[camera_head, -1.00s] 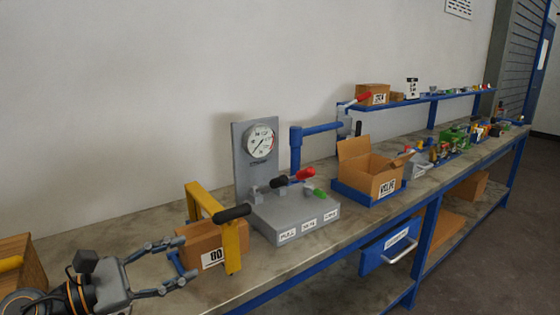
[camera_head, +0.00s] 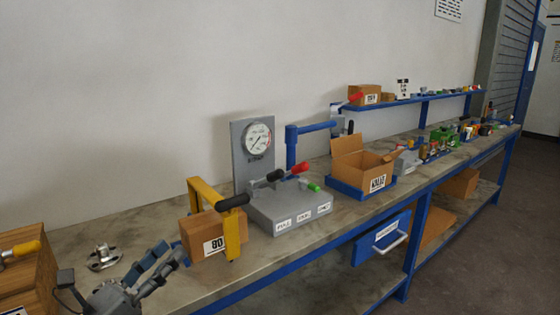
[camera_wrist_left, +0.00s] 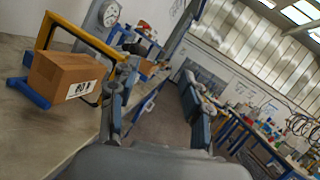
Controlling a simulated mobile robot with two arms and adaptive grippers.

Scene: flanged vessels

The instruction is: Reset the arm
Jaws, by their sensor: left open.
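My left gripper (camera_head: 166,262) is at the lower left in the head view, above the near end of the workbench. Its fingers are apart with nothing between them. In the left wrist view its two fingers (camera_wrist_left: 158,105) stand apart, with floor and distant benches seen between them. A cardboard box (camera_head: 207,236) with a black-and-white label sits inside a yellow frame (camera_head: 229,228) with a black handle, just right of the gripper. The box (camera_wrist_left: 64,75) also shows left of the fingers in the wrist view. My right gripper is not in view.
A flanged metal part (camera_head: 103,258) lies on the bench at left, near a wooden box (camera_head: 30,268) with a yellow handle. A grey gauge stand (camera_head: 290,206) with levers and an open carton (camera_head: 362,168) stand farther right. Bare worktop lies behind the gripper.

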